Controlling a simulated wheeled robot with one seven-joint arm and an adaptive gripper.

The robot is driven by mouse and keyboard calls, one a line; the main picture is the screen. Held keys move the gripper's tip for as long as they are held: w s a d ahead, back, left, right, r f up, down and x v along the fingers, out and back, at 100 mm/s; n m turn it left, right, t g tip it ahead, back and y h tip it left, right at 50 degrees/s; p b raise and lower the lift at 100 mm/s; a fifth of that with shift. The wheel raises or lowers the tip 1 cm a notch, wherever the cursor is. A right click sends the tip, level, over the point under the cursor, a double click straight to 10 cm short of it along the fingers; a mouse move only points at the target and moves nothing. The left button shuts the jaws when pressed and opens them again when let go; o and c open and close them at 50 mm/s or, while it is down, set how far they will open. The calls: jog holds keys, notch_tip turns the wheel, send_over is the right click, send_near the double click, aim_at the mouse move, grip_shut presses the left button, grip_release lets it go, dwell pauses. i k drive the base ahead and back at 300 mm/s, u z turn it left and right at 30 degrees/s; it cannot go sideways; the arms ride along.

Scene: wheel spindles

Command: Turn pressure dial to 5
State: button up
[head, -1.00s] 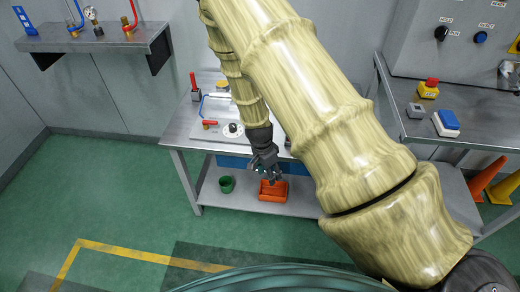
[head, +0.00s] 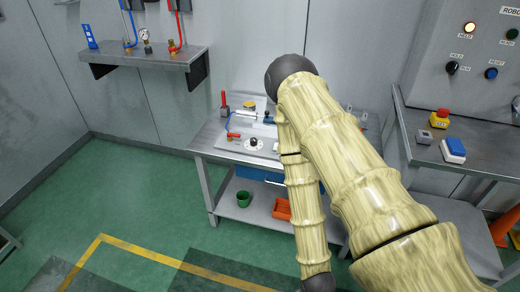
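A white round dial with a black knob (head: 254,143) sits on the light panel on top of the metal workbench (head: 215,140). It looks like the pressure dial, but its numbers and the knob's setting are too small to read. My arm rises from the lower right, bends at a dark elbow and runs down to a dark joint at the bottom edge. My gripper is not in view. My arm hides the right part of the bench top.
A green cup (head: 243,199) and an orange bin (head: 282,210) are on the lower shelf. A wall shelf (head: 150,62) holds a small gauge (head: 146,36). A right-hand bench carries a red-and-yellow button (head: 440,118).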

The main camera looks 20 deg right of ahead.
aim_at(252, 141)
jog(key=z, duration=0.8)
jog(key=i, duration=0.75)
jog(key=u, duration=0.25)
